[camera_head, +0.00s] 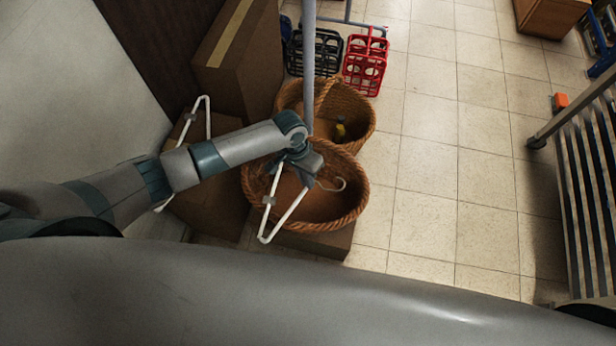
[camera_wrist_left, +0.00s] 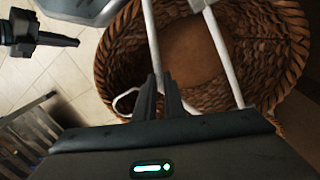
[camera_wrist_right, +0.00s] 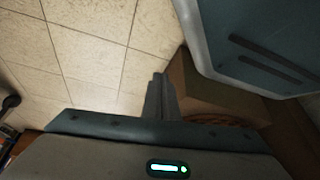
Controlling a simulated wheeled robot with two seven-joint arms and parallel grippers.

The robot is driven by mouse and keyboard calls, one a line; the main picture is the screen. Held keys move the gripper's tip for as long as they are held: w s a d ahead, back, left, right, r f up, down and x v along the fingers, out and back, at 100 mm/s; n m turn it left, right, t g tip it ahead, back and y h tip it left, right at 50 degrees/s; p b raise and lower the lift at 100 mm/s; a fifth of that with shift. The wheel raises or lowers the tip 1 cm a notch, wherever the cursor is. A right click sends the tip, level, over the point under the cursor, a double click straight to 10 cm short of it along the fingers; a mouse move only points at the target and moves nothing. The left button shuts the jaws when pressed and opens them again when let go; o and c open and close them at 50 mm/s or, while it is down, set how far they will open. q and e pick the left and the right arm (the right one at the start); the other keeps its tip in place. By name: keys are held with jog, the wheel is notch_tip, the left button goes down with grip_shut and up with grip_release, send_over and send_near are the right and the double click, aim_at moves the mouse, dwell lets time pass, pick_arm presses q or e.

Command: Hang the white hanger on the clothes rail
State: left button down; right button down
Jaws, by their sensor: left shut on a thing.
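A white hanger (camera_head: 291,211) with a pale hook (camera_head: 342,184) is held above the baskets. My left gripper (camera_head: 307,167) is shut on it near the hook; the contact is partly hidden. In the left wrist view the fingers (camera_wrist_left: 166,92) lie between the hook (camera_wrist_left: 120,101) and the white bars (camera_wrist_left: 224,55). A grey bar (camera_head: 308,60), apparently the clothes rail, runs down from the top edge to beside my left wrist. A second white hanger (camera_head: 207,115) shows behind my left arm, its middle hidden. My right gripper (camera_wrist_right: 161,97) looks shut and empty.
Cardboard boxes (camera_head: 240,65) stand at the left. A black crate (camera_head: 322,52) and a red crate (camera_head: 365,66) are behind. A slatted rack (camera_head: 585,190) is at the right; the tiled floor (camera_head: 430,140) between is clear.

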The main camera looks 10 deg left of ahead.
pick_arm(q)
jog(key=w+f, duration=0.2)
jog(key=f, duration=0.1)
jog(key=shift+p, duration=0.35)
jog(key=c, duration=1.8)
grip_release()
jog(key=shift+c, duration=0.2)
pick_arm(e)
jog(key=shift+w+a+r+t, duration=0.1)
jog(key=shift+w+r+t, duration=0.1)
jog(key=shift+w, duration=0.2)
jog(key=shift+w+a+r+t, duration=0.1)
jog(key=shift+w+r+t, duration=0.1)
jog(key=shift+w, duration=0.15)
pick_arm(q)
jog(key=shift+f, duration=0.15)
pick_arm(e)
jog(key=shift+d+f, duration=0.1)
jog(key=shift+f, duration=0.15)
